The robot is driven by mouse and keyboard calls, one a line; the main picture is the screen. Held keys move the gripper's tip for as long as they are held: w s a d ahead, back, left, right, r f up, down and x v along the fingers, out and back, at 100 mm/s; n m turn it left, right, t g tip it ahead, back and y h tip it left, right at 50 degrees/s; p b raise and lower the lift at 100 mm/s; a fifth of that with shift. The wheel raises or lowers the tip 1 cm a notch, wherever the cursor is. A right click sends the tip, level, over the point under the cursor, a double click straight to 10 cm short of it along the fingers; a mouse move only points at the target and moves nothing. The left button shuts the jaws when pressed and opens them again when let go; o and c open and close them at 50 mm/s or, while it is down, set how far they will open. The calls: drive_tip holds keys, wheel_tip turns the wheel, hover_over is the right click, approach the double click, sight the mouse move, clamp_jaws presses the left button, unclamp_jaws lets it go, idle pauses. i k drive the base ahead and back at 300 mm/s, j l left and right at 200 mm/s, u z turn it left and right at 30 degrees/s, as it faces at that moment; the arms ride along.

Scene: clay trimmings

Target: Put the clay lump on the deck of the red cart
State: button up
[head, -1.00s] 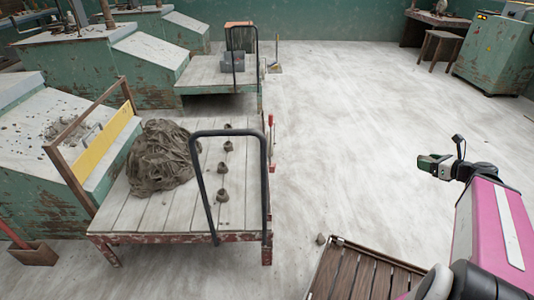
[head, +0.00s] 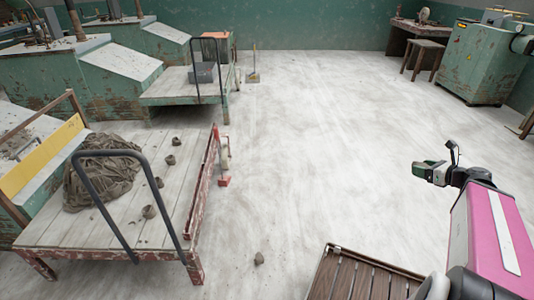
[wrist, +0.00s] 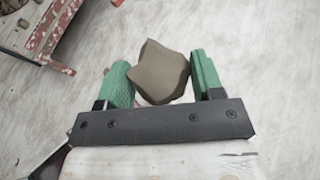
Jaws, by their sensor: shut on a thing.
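The clay lump (wrist: 161,72), brown and angular, sits between the green fingers of my gripper (wrist: 163,82) in the wrist view. The gripper is shut on it. In the head view my gripper (head: 430,170) is at the right, above bare floor, and the lump is hard to make out there. The red cart (head: 168,261) stands at the left, with a worn red frame, a pale plank deck and a black hoop handle. A dark crumpled heap (head: 98,175) and several small clay pieces (head: 149,212) are on its deck. My gripper is well to the right of the cart.
Another plank-topped cart (head: 180,88) with a green frame stands behind. Green machines line the left; a green cabinet (head: 490,65) and stool (head: 424,48) stand back right. The middle floor is open.

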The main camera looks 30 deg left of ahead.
sight(181, 179)
drive_tip(key=i+u, duration=0.2)
drive_tip(key=i, duration=0.3)
drive_tip(key=i+l+u, duration=0.15)
drive_tip(key=i, duration=0.35)
drive_tip(key=i+l+u, duration=0.2)
drive_tip(key=i, duration=0.3)
drive_tip(key=i+j+u, duration=0.1)
drive_tip(key=i+u, duration=0.65)
drive_tip(key=u, duration=0.25)
drive_tip(key=i+l+u, duration=0.25)
drive_tip(key=u, duration=0.25)
drive_tip(key=i+u, duration=0.55)
drive_tip(key=u, duration=0.15)
drive_tip(key=i+l+u, duration=0.15)
drive_tip(key=u, duration=0.15)
drive_tip(key=i, duration=0.15)
